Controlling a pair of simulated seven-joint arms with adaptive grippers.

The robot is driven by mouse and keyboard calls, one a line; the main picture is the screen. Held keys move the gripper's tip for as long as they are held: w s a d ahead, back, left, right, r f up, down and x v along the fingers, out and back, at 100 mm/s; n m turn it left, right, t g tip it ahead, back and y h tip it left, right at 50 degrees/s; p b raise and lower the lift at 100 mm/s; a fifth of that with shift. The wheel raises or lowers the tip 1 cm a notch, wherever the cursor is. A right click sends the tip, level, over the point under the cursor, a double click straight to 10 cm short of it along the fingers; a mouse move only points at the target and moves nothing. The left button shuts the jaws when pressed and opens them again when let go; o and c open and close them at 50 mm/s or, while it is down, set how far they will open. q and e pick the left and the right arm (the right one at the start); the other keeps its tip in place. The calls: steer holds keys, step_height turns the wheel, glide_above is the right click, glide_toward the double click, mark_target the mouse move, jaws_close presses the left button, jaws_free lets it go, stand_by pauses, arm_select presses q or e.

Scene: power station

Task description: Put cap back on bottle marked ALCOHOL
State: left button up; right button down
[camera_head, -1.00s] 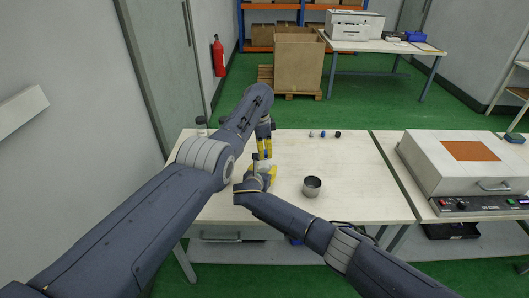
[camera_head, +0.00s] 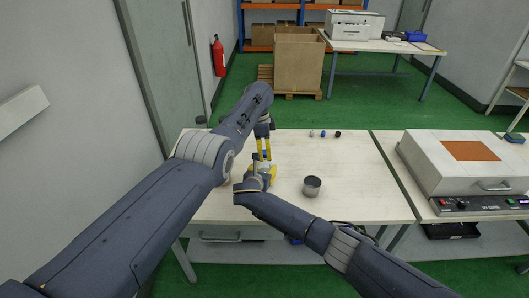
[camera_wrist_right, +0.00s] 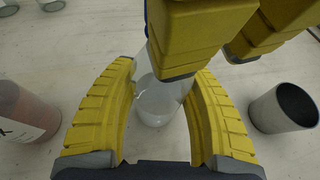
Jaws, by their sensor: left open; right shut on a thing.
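A clear bottle (camera_wrist_right: 158,108) stands between the curved yellow fingers of my right gripper (camera_wrist_right: 162,88), which is shut on it. Its label is not visible, so I cannot read a marking. In the head view my right gripper (camera_head: 261,177) is low over the table, left of the metal cup. My left gripper (camera_head: 263,149) is open just above it. In the right wrist view the left gripper's yellow fingers (camera_wrist_right: 212,64) hang over the bottle's top and hide its neck. I cannot tell whether a cap sits there.
A metal cup (camera_head: 312,187) stands right of the grippers, also in the wrist view (camera_wrist_right: 284,106). A pinkish bottle (camera_wrist_right: 24,112) stands at left. Small caps (camera_head: 323,134) lie near the table's back edge. The table's right half is mostly clear. A boxy device (camera_head: 466,160) stands farther right.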

arm_select(q)
steer(key=shift+r, duration=2.15)
arm_select(e)
steer(key=shift+f, duration=0.1)
arm_select(q)
steer(key=o, duration=0.7)
steer(key=shift+c, duration=0.2)
step_height(320, 180, up, 12)
steer(key=a, duration=0.1)
arm_select(e)
steer(key=c, duration=0.5)
jaws_free()
